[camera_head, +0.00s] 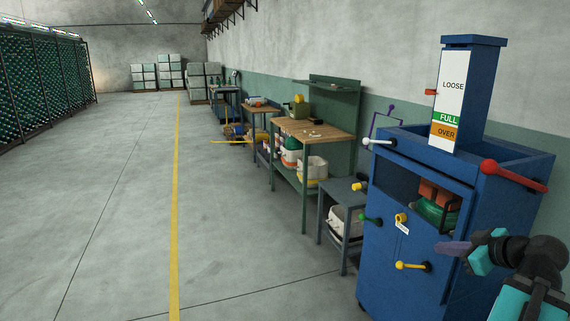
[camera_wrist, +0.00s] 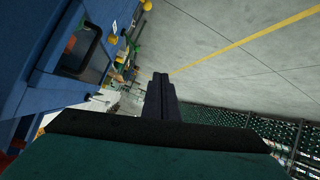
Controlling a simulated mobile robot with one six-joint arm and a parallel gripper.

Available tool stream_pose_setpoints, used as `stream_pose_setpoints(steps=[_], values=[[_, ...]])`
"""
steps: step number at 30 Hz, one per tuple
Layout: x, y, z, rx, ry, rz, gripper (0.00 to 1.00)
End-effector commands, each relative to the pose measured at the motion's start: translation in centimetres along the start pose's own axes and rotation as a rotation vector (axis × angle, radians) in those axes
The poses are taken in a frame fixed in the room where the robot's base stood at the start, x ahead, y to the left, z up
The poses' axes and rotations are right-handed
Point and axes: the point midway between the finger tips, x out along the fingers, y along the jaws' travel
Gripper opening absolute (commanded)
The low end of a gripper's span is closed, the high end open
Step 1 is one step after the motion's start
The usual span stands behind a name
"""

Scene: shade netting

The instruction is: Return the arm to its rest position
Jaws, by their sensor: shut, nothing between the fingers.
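My gripper (camera_head: 441,248) is at the lower right of the head view, in front of the blue machine (camera_head: 385,240). Its dark fingers point left and are together with nothing between them. In the wrist view the gripper (camera_wrist: 160,80) shows as two dark fingers side by side, pointing up the picture. The machine also shows in the wrist view (camera_wrist: 40,50), tilted, to the left of the fingers. In the head view the fingers overlap the machine's front, below its opening; whether they touch it I cannot tell.
The machine has a red lever (camera_head: 515,176), a white lever (camera_head: 378,142), a yellow lever (camera_head: 411,266) and a green lever (camera_head: 370,219) sticking out. Workbenches (camera_head: 316,133) stand along the wall. The floor (camera_head: 120,200) left of them is clear. Green-filled racks (camera_head: 40,80) stand far left.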

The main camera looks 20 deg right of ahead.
Motion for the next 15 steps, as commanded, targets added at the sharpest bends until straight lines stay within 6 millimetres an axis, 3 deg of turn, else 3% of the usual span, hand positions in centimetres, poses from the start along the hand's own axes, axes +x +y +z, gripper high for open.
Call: stream_pose_setpoints(steps=[3,15], values=[[3.8,-2.6,-0.7,0.001,0.007,-0.082,0.0],[14.6,-13.1,-0.5,-0.001,-0.028,-0.34,0.0]])
